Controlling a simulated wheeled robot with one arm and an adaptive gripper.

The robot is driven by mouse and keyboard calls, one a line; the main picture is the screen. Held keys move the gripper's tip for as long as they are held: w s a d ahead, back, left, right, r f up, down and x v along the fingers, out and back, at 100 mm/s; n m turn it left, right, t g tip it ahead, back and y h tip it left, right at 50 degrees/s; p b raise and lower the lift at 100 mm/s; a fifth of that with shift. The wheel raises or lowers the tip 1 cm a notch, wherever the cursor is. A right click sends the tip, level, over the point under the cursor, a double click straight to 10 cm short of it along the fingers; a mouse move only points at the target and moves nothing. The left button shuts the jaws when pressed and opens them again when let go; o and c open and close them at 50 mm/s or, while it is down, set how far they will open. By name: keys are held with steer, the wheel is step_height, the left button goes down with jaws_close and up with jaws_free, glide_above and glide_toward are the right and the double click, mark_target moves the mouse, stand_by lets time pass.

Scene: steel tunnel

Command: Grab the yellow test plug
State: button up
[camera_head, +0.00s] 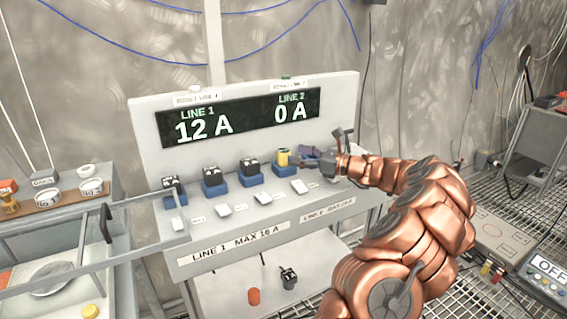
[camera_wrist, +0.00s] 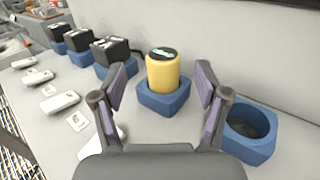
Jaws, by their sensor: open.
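The yellow test plug (camera_head: 283,158) stands upright in a blue socket on the grey panel, right of the black plugs. In the wrist view the yellow plug (camera_wrist: 163,72) has a dark top with light markings and sits in its blue socket (camera_wrist: 150,101). My gripper (camera_wrist: 160,72) is open, with one finger to each side of the plug in that picture. Gaps show between the plug and both fingers, and nothing is held. In the head view my gripper (camera_head: 322,156) is just right of the plug; its fingers are partly hidden by dark wrist parts.
Black plugs (camera_wrist: 118,48) stand in blue sockets to the left. An empty blue socket (camera_wrist: 250,145) lies right of the yellow plug, close to the right finger. White switches (camera_wrist: 60,102) line the panel's front. The display board (camera_head: 238,117) rises behind, reading 12 A and 0 A.

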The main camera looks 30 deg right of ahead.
mark_target(285, 151)
steer(key=x, duration=0.5)
steer(key=shift+w+d+f, duration=0.15)
steer(key=shift+d+f, duration=0.05)
steer(key=shift+f, duration=0.05)
steer(key=shift+r, duration=0.1)
jaws_close()
stand_by(0.3)
